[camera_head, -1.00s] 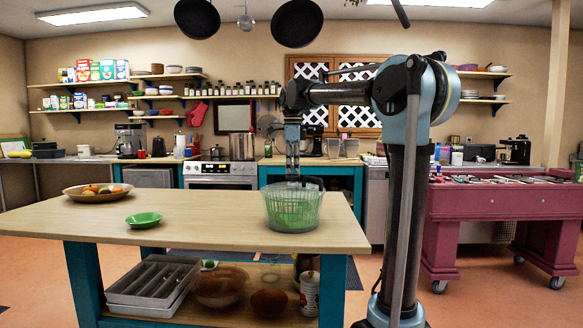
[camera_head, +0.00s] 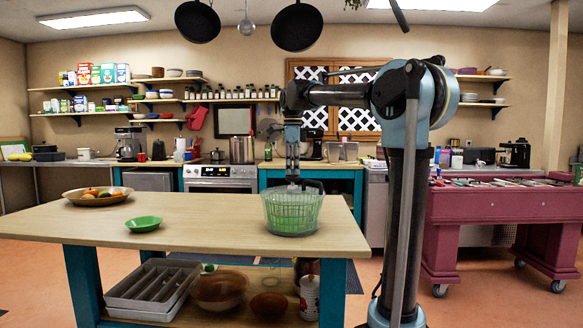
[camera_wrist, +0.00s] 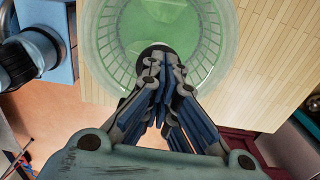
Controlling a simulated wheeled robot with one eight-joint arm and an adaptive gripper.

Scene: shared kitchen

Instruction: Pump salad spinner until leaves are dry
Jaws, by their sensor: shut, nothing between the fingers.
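The salad spinner (camera_head: 291,217) is a clear basket-like bowl with green showing inside. It stands upright on the wooden island top (camera_head: 200,220) near its right end. In the wrist view the spinner (camera_wrist: 205,50) fills the upper middle, with a dark round knob (camera_wrist: 155,50) at my fingertips. My gripper (camera_head: 292,178) points straight down over the spinner's middle. In the wrist view my gripper (camera_wrist: 160,75) has its fingers shut together with nothing between them, at or just over the knob. I cannot tell whether they touch. The leaves are not clear as separate pieces.
Metal trays (camera_head: 150,285) and bowls (camera_head: 219,290) lie on the shelf below. The island's middle is clear. A maroon cart (camera_head: 500,210) stands at right.

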